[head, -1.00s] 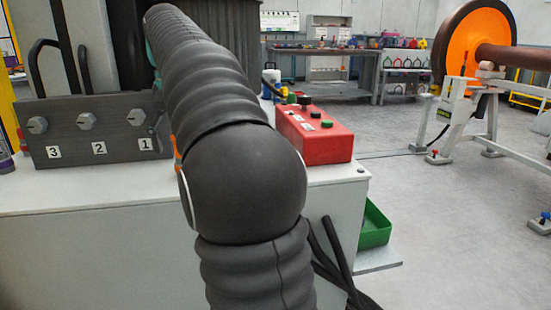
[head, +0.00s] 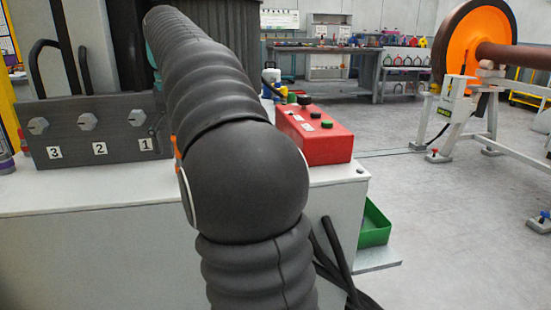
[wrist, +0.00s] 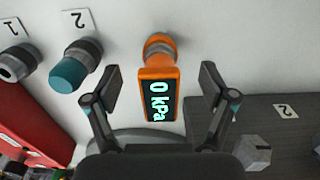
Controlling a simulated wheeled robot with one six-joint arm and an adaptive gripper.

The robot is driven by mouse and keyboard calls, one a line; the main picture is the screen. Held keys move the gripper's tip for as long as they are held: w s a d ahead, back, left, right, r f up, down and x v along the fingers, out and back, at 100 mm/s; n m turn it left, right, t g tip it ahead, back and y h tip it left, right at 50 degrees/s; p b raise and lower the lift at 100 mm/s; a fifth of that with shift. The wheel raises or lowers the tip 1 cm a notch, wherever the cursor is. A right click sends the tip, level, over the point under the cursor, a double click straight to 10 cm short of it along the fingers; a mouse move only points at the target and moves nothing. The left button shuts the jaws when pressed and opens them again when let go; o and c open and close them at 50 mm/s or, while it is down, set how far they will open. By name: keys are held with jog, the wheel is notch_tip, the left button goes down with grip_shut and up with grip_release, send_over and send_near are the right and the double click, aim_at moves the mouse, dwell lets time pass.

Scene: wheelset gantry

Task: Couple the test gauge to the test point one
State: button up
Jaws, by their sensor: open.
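The test gauge is an orange body with a dark display (wrist: 158,101) reading 0 kPa, in the middle of the wrist view. My gripper (wrist: 163,88) is open, one finger on each side of the gauge, with a visible gap on both sides. A round grey and orange fitting shows at the gauge's far end, against the white surface. In the head view, the dark block carries hex fittings labelled 3, 2 and 1; the fitting by label 1 (head: 136,117) is test point one.
Beside the gauge are a teal-capped fitting (wrist: 75,68) by a label 2 and a grey fitting (wrist: 20,62) by a label 1. A red control box (head: 315,134) stands right of my arm on the white cabinet (head: 90,245). Black hoses rise behind the block.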

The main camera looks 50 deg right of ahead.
dwell(0.5)
grip_shut()
jog(key=shift+r+p, duration=0.15)
jog(key=shift+p, duration=0.25)
jog(key=shift+r+p, duration=1.85)
jog(key=shift+r, duration=1.05)
